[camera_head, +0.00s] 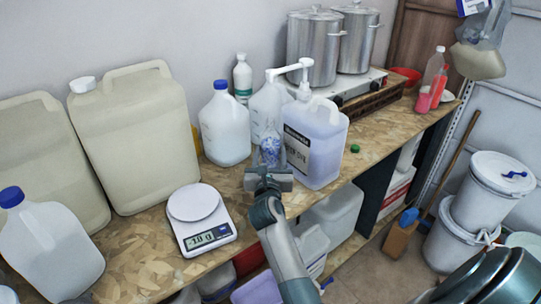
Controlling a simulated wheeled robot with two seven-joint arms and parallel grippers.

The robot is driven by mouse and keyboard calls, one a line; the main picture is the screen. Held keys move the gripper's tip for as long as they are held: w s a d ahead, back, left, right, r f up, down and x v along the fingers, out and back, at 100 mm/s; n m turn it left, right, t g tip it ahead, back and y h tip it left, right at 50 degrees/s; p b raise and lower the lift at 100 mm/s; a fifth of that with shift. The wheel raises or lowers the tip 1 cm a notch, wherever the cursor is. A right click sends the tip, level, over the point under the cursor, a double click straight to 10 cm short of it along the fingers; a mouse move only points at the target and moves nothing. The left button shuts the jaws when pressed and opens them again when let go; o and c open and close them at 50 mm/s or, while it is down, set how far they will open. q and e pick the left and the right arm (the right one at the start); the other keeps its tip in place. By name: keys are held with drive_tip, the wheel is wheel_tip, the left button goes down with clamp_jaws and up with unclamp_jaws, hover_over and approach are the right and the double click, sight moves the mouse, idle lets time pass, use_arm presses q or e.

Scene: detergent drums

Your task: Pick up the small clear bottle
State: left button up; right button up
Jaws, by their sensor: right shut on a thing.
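The small clear bottle (270,149) is upright, with bluish markings or contents. It is near the front edge of the worktop, just left of a large jug of pale lilac liquid. My right gripper (268,172) is shut on its lower part. The jaws hide the bottle's base, so I cannot tell whether it touches the worktop. My left gripper is out of view.
The pump-topped jug (327,143) stands close on the right, with a blue-capped jug (223,130) behind left. A white scale (198,215) is at the left. A green cap (355,148) lies on the wooden worktop (135,252). Steel pots (313,45) stand behind.

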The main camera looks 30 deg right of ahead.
drive_tip(key=shift+r, duration=0.15)
drive_tip(key=shift+r, duration=0.5)
drive_tip(key=shift+s+a+r+b, duration=0.15)
drive_tip(key=shift+s+r+b, duration=0.05)
drive_tip(key=shift+r+b, duration=0.25)
drive_tip(key=shift+s+a+r+b, duration=0.15)
drive_tip(key=shift+r+b, duration=0.15)
drive_tip(key=shift+r, duration=0.25)
drive_tip(key=b, duration=0.5)
approach(270, 146)
drive_tip(key=v, duration=0.7)
drive_tip(key=shift+s+r, duration=0.2)
drive_tip(key=shift+r, duration=0.05)
